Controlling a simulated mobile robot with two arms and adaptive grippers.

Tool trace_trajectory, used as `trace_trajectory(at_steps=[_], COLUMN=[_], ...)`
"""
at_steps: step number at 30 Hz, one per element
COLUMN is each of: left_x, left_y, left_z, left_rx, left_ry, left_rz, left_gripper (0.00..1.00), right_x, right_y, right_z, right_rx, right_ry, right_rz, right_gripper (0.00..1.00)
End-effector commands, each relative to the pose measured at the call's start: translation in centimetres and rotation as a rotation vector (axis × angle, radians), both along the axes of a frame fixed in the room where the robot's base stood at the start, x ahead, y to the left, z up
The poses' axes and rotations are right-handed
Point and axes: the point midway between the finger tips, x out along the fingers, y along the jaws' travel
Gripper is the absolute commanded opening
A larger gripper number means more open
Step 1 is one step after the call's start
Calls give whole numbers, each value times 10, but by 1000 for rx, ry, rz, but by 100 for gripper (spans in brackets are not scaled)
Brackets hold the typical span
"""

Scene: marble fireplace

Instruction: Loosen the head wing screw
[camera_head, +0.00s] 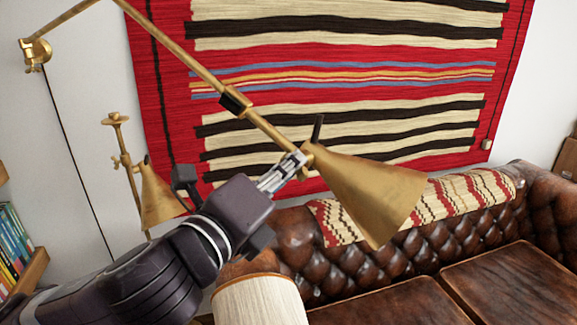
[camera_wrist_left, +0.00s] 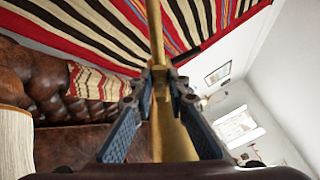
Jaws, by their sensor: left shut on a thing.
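A brass swing-arm lamp crosses the head view, with its arm (camera_head: 185,58) running down to a conical brass head (camera_head: 370,190). My left gripper (camera_head: 298,160) is at the joint where the arm meets the head, with its fingers closed in there. In the left wrist view the gripper (camera_wrist_left: 160,82) has its two fingers on either side of the joint, and the brass head (camera_wrist_left: 172,138) shows between them. The head wing screw is hidden by the fingertips. A short dark rod (camera_head: 318,127) stands up at the joint. My right gripper is not in view.
A second brass lamp (camera_head: 158,200) stands at left, close to my left arm. A pale lampshade (camera_head: 262,302) is below the arm. A brown leather sofa (camera_head: 460,270) lies below and right. A striped rug (camera_head: 340,60) hangs on the wall behind.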

Motion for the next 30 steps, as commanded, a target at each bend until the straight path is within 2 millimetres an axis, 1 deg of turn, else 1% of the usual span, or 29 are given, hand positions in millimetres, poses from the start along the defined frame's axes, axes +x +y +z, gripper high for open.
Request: trace_trajectory(at_steps=[6,15,21,30], left_x=[0,1,1,1], left_y=[1,1,1,2], left_z=[0,-1,-2,-2], left_rx=[-184,-393,-482,-539], left_ry=[93,199,245,272], left_rz=[1,2,2,2], left_gripper=[0,0,0,0], right_x=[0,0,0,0], right_y=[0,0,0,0], right_z=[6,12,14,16], right_rx=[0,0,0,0], right_ry=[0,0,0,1], right_rz=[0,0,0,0], right_gripper=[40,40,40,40])
